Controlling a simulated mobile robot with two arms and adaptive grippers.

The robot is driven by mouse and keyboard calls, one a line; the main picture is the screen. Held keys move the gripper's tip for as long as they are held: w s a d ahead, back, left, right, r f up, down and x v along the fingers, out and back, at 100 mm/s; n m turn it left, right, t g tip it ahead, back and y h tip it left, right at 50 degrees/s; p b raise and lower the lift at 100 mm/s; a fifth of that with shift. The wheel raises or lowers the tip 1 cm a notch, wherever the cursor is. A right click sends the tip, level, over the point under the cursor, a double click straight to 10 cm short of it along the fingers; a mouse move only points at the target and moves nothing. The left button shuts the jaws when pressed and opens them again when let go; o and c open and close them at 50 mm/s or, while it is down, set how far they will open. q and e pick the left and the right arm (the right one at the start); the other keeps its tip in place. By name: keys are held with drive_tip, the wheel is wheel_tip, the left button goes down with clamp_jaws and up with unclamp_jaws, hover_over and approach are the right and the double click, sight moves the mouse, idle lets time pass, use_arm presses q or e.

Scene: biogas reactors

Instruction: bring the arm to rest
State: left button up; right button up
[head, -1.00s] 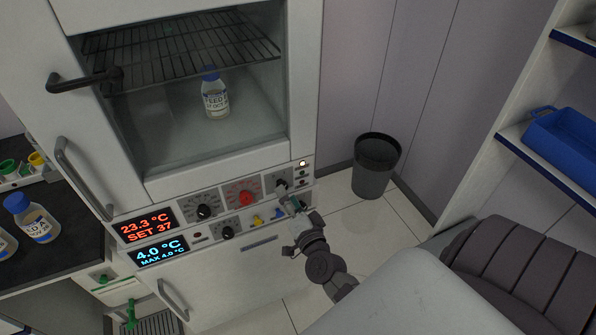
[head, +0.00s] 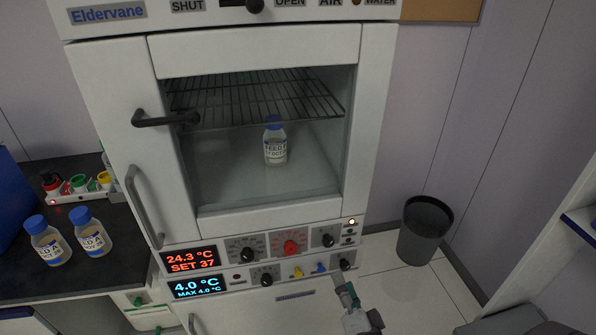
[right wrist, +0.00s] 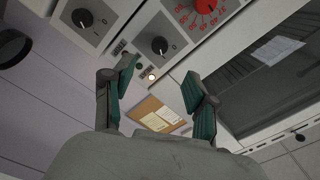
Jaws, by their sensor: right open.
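My right gripper (head: 347,288) is at the lower right of the cabinet's control panel, just below the lower right knob (head: 345,263). In the right wrist view its two green-padded fingers (right wrist: 160,85) stand apart with nothing between them. Black knobs (right wrist: 159,46) and a lit white lamp (right wrist: 152,77) show beyond the fingertips. I cannot tell from the views whether a finger touches the panel. My left gripper is not in view.
The white cabinet (head: 378,120) has a glass window with a blue-capped bottle (head: 275,145) inside. Its displays read 24.3 °C (head: 190,258) and 4.0 °C (head: 197,286). Two bottles (head: 90,235) stand on the dark left counter. A bin (head: 424,232) stands right; floor near it is clear.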

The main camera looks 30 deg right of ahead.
drive_tip(key=s+a+f+n+g+y, duration=0.2)
drive_tip(key=s+a+f+n+g, duration=0.1)
drive_tip(key=f, duration=0.7)
drive_tip(key=s+a+f+n+g+y, duration=0.1)
drive_tip(key=s+a+f+n+g, duration=0.15)
drive_tip(key=f, duration=0.65)
drive_tip(key=s+a+f+n+g+y, duration=0.2)
drive_tip(key=s+f+n, duration=0.15)
drive_tip(key=f, duration=0.65)
drive_tip(key=s+f+n+g, duration=0.4)
drive_tip(key=s+f, duration=0.4)
drive_tip(key=s, duration=0.3)
drive_tip(key=s+d+f+n+g+h, duration=0.1)
drive_tip(key=s+f+n+g, duration=0.3)
drive_tip(key=s+f, duration=0.3)
drive_tip(key=s+g, duration=0.1)
drive_tip(key=s, duration=0.4)
drive_tip(key=shift+s+d+f, duration=0.25)
drive_tip(key=shift+f, duration=0.15)
